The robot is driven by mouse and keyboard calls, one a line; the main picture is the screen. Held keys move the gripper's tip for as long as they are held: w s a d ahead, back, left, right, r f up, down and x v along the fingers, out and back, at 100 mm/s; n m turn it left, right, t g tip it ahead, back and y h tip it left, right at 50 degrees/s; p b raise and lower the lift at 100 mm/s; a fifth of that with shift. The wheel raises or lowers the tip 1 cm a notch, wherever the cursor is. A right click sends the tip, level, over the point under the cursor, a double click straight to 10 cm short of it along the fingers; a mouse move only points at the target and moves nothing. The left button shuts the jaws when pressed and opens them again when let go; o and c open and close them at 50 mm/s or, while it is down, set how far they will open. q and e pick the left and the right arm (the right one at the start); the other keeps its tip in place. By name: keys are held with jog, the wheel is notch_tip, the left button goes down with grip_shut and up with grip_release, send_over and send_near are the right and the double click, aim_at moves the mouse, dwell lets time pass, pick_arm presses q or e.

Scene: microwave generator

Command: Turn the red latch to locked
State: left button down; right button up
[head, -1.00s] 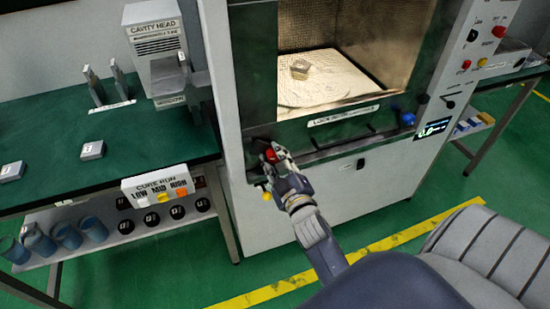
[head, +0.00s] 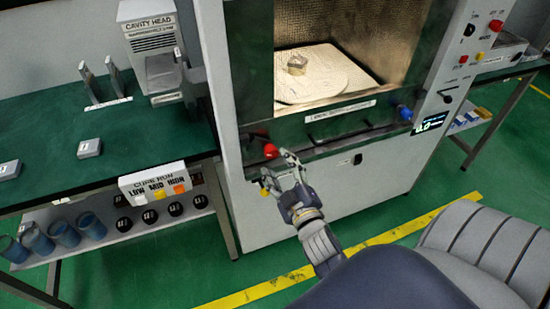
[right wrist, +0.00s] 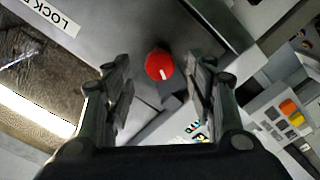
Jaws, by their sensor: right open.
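The red latch (head: 270,151) is a round red knob at the left of the panel below the cavity opening. In the right wrist view the red latch (right wrist: 159,65) shows a white mark on its lower edge and lies ahead, between the fingers but beyond their tips. My right gripper (head: 277,172) is open and empty, just below and to the right of the knob, apart from it. In the right wrist view its two fingers (right wrist: 160,85) stand wide apart. My left gripper is not in view.
A blue knob (head: 404,112) sits at the panel's right end. A yellow knob (head: 265,192) is just below the red one, close to my gripper. A green bench (head: 60,150) stands left.

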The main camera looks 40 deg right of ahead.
jog(key=shift+v, duration=1.25)
